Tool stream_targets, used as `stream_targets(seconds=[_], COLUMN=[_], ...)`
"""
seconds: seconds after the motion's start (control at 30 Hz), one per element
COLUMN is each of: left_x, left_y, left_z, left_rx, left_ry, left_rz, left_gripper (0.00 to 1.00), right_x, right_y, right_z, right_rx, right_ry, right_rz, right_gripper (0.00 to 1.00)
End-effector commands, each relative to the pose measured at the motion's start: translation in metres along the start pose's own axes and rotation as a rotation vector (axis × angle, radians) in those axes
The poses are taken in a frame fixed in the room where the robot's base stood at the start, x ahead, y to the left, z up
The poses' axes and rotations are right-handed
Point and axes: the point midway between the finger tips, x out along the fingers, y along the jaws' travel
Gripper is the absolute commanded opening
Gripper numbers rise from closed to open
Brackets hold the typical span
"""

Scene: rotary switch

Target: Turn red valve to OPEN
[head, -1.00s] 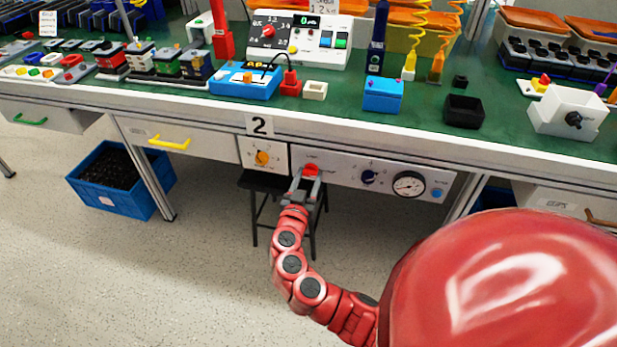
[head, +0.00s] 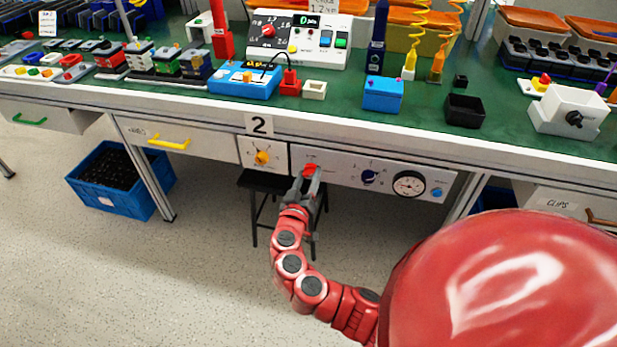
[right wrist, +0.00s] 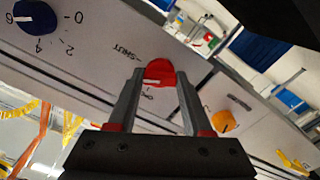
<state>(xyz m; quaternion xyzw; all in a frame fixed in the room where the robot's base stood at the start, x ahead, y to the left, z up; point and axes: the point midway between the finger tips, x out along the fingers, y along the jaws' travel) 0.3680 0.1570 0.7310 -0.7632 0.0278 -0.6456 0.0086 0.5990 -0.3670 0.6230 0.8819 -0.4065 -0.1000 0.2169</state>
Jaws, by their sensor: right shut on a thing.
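The red valve (head: 310,169) is a small red knob on the grey front panel (head: 335,178) below the bench top. In the right wrist view the red valve (right wrist: 159,73) has a white pointer mark and lies between the fingertips. Labels beside it look like "SHUT" and "OPEN", small and partly blurred. My right gripper (head: 307,172) is shut on the red valve; its two fingers (right wrist: 160,82) reach it from either side in the wrist view. The exact direction of the pointer is hard to tell. My left gripper is not in view.
A black stool (head: 258,184) stands below.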

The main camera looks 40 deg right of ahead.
Motion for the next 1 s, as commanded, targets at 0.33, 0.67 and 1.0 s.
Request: stream_targets(seconds=[0.33,0.67,1.0], left_x=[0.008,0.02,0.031], left_y=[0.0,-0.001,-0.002], left_z=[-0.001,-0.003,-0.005], left_rx=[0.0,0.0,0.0], left_ry=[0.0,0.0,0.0], left_rz=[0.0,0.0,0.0], left_gripper=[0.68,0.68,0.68], right_x=[0.0,-0.001,-0.001], right_y=[0.001,0.0,0.0], right_z=[-0.002,-0.003,-0.003], right_rx=[-0.33,-0.643,-0.92], right_ry=[0.001,0.005,0.004], right_rz=[0.001,-0.002,-0.002], right_gripper=[0.0,0.0,0.0])
